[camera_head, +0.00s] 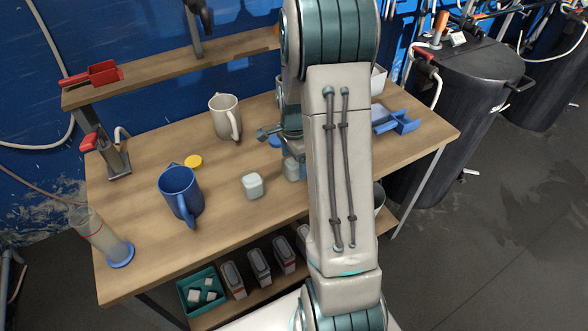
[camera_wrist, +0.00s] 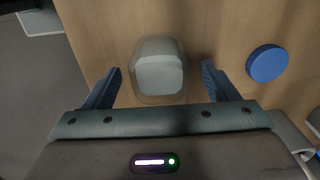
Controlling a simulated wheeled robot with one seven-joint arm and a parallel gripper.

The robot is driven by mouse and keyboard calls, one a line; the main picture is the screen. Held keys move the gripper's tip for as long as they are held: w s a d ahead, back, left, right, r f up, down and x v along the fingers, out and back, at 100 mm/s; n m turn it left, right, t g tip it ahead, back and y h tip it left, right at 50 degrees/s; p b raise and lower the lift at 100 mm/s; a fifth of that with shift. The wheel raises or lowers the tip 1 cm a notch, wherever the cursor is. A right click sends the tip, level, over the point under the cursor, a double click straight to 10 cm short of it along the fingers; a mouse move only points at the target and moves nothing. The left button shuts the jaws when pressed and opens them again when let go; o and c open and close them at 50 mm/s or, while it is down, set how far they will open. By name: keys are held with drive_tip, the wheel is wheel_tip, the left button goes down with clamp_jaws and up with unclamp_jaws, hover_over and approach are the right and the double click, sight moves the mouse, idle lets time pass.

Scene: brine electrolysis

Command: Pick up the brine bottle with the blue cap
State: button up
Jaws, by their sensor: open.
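A round blue cap (camera_wrist: 266,63) shows in the wrist view, right of my gripper; it appears to lie flat on the table, and no bottle body shows under it. It also shows in the head view (camera_head: 275,141), partly hidden. My gripper (camera_wrist: 162,70) is open, pointing down at the table. A pale grey rounded block or container (camera_wrist: 158,68) with clear-looking sides is between and just ahead of its fingers, with gaps on both sides. I cannot make out a bottle with a blue cap.
A similar pale container (camera_head: 252,186) stands left of my arm. A blue mug (camera_head: 180,194), a white mug (camera_head: 225,117), a yellow cap (camera_head: 193,161) and a clear cylinder with a blue base (camera_head: 104,238) are on the table. A blue holder (camera_head: 396,121) is at right.

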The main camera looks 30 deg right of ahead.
drive_tip(key=shift+f, duration=0.45)
drive_tip(key=c, duration=1.2)
drive_tip(key=shift+r, duration=0.15)
